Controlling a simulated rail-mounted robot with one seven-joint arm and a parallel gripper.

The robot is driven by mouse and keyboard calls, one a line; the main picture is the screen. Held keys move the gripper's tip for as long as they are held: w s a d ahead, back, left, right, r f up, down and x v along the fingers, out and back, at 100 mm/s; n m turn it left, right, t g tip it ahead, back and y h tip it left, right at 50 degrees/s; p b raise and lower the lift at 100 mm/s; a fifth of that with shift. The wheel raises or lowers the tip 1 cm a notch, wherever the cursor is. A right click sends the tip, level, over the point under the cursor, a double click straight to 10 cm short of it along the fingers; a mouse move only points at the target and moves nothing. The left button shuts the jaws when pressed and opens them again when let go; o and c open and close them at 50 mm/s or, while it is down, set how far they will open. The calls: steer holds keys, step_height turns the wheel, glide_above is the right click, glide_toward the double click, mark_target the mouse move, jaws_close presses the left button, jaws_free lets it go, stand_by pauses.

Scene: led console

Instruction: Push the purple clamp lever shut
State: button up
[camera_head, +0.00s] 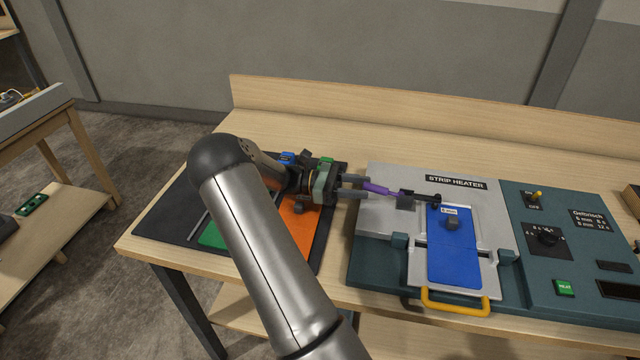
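The purple clamp lever (377,188) lies roughly level at the upper left of the strip heater (480,222), pointing left from a dark clamp block (405,201). A black bar runs right from the block over the top of the blue plate (455,262). My gripper (360,187) comes in from the left. Its two fingers are apart, one above and one below the lever's left end. The lever's tip lies between or close to the fingers; I cannot tell whether they touch it.
A yellow handle (455,302) sticks out at the heater's front. A teal control panel (570,240) with a black knob (547,236) and green button (564,287) stands to the right. A dark mat (172,222) with green and orange areas lies left, partly under my arm.

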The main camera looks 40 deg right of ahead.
steer(key=b+v, duration=0.2)
steer(key=v, duration=1.1)
steer(key=shift+w+a+f, duration=0.15)
steer(key=shift+w+a, duration=0.1)
steer(key=shift+s, duration=0.25)
steer(key=s+a+t+y, duration=0.1)
steer(key=s+a, duration=0.1)
steer(key=s+a+r+m+t+y, duration=0.1)
steer(key=s+t+y, duration=0.1)
steer(key=s+a+r+t+y, duration=0.1)
steer(key=s+a+t, duration=0.1)
steer(key=s, duration=0.1)
steer(key=shift+a+m+y, duration=0.3)
steer(key=shift+a, duration=0.05)
steer(key=s+a+m+t+y, duration=0.2)
steer(key=s+a+t, duration=0.3)
steer(key=s+a, duration=0.3)
steer(key=s+a+m+t+y, duration=0.3)
steer(key=s+a, duration=0.5)
steer(key=a, duration=0.5)
steer(key=shift+a+m+t+y, duration=0.3)
steer(key=shift+t+y, duration=0.5)
steer(key=shift+t, duration=0.3)
